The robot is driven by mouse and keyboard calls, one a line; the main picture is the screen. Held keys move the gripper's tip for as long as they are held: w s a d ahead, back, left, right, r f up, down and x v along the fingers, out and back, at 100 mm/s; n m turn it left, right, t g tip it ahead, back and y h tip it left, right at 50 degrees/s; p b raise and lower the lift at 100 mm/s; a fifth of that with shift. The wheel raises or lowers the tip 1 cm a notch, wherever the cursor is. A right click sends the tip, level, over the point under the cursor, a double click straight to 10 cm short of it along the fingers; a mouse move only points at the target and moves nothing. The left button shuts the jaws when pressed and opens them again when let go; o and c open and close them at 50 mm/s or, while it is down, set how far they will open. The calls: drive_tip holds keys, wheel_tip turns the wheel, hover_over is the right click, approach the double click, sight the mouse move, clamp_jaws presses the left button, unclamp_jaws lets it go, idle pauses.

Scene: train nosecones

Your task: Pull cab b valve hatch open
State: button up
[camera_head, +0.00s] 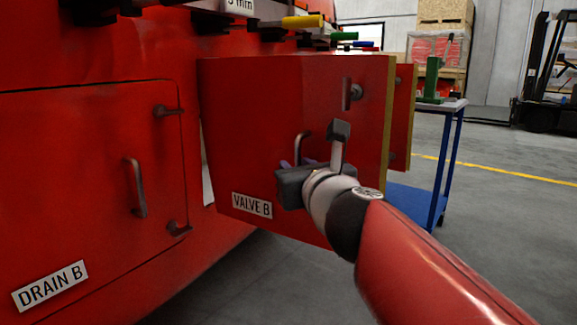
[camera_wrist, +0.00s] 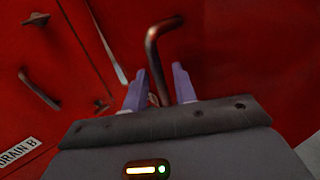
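The cab B valve hatch (camera_head: 235,120) is a red panel labelled VALVE B (camera_head: 252,205). It stands swung out from the red body, its yellowish edge (camera_head: 389,110) showing at the right. Its grey bar handle (camera_head: 303,140) shows above my gripper. My gripper (camera_head: 298,165) is at the handle, in front of the hatch. In the wrist view the handle (camera_wrist: 153,55) runs down between the two purple fingers (camera_wrist: 159,85). The fingers stand apart on either side of it, with a gap visible towards the right finger. The handle's lower end is hidden.
The DRAIN B hatch (camera_head: 90,180) lies flat in the body at left. Another red panel (camera_head: 403,115) stands just behind the valve hatch. A blue trolley (camera_head: 440,165) is beyond it, and a forklift (camera_head: 545,85) at far right. Open grey floor (camera_head: 500,230) lies at right.

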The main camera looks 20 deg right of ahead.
drive_tip(key=s+p, duration=0.4)
drive_tip(key=s, duration=0.3)
drive_tip(key=shift+s+a+r, duration=0.15)
drive_tip(key=shift+s+a, duration=0.05)
drive_tip(key=shift+a, duration=0.25)
drive_tip(key=s+a+f+n+g+y+p, duration=0.15)
drive_tip(key=a+f+n+g+y, duration=0.5)
drive_tip(key=n, duration=1.35)
drive_tip(key=s+f+n+g+h+p, duration=0.2)
drive_tip(key=s+f+n+g+h, duration=0.2)
drive_tip(key=s+f+n, duration=0.3)
wheel_tip(320, 180, down, 5)
drive_tip(key=n+g, duration=0.1)
drive_tip(key=n, duration=0.8)
drive_tip(key=shift+s+r+n+h, duration=0.15)
drive_tip(key=shift+n+h, duration=0.15)
drive_tip(key=shift+h, duration=0.05)
